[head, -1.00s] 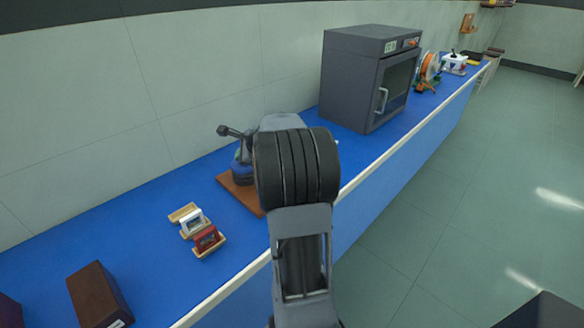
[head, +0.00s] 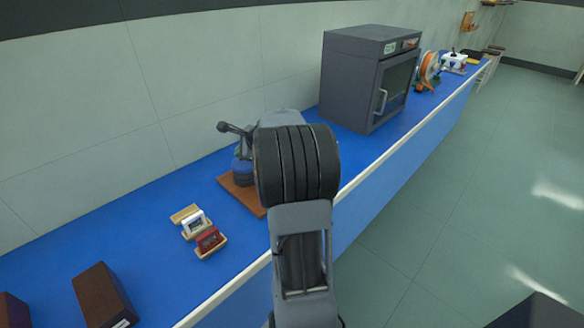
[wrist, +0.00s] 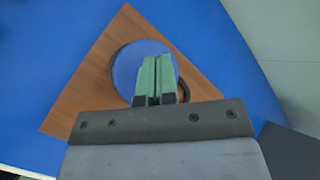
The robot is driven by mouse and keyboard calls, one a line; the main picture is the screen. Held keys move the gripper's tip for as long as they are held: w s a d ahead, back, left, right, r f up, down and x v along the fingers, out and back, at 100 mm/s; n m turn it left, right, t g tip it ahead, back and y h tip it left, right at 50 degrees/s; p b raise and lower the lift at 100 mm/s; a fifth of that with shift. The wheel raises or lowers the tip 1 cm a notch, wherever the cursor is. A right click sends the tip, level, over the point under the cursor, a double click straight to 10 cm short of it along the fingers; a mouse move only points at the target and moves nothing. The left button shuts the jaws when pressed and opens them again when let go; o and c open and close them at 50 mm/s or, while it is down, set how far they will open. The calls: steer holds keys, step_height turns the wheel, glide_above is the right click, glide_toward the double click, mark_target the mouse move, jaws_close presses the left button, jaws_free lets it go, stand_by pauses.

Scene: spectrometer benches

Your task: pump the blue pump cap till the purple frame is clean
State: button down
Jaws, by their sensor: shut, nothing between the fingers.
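The blue pump cap (wrist: 130,64) shows in the wrist view as a round blue disc over a brown wooden board (wrist: 88,88). In the head view the blue round part (head: 242,172) stands on the same board (head: 240,194), partly hidden by my arm. My gripper (wrist: 157,60) has green fingers pressed together, with nothing between them. The fingers overlap the right part of the blue disc in the wrist view; I cannot tell whether they touch it. My fingertips are hidden in the head view. I cannot make out a purple frame.
Two small holders, one with a white piece (head: 195,224) and one with a red piece (head: 209,240), lie left of the board. A brown box (head: 102,295) is nearer. A large grey oven (head: 365,80) stands behind on the blue bench (head: 150,215), against the wall.

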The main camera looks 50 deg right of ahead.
mark_target(243, 163)
steer(key=shift+r, duration=0.15)
step_height(243, 163, up, 6)
steer(key=p, duration=0.5)
stand_by(0.7)
steer(key=shift+s+a+f+n, duration=0.15)
steer(key=shift+f+n, duration=0.2)
steer(key=shift+n, duration=0.45)
steer(key=s+a+f+n+g+h, duration=0.1)
steer(key=s+a+n+g, duration=0.4)
steer(key=s+a+n, duration=1.6)
steer(key=a+n, duration=0.3)
steer(key=a, duration=0.1)
steer(key=shift+s+f+g, duration=0.2)
steer(key=shift+f+g, duration=0.1)
